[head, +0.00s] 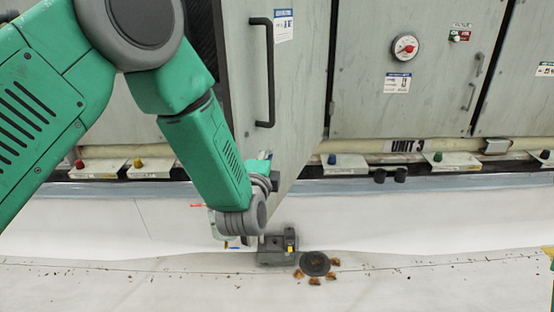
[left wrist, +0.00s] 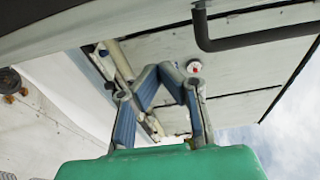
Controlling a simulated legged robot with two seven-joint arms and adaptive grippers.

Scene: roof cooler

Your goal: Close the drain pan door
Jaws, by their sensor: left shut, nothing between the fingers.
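A tall grey-green door (head: 300,80) with a long black handle (head: 270,75) stands open, swung out from the cooler toward me. I take it as the drain pan door, but I see no label that names it. My green left arm hangs in front of the door's left part, its lower joint near the door's bottom edge. In the left wrist view, my left gripper (left wrist: 168,70) is shut and empty, with blue pads on its fingers. The black handle (left wrist: 255,38) shows there at upper right, apart from the fingers. The fingertips are hard to make out in the head view. My right gripper is not in view.
A closed panel with a round gauge (head: 404,46) is right of the door, above the UNIT 3 label (head: 405,146). A dark grey block (head: 278,250) and a round drain (head: 315,263) with brown leaves lie on the pale roof. The roof at right is mostly clear.

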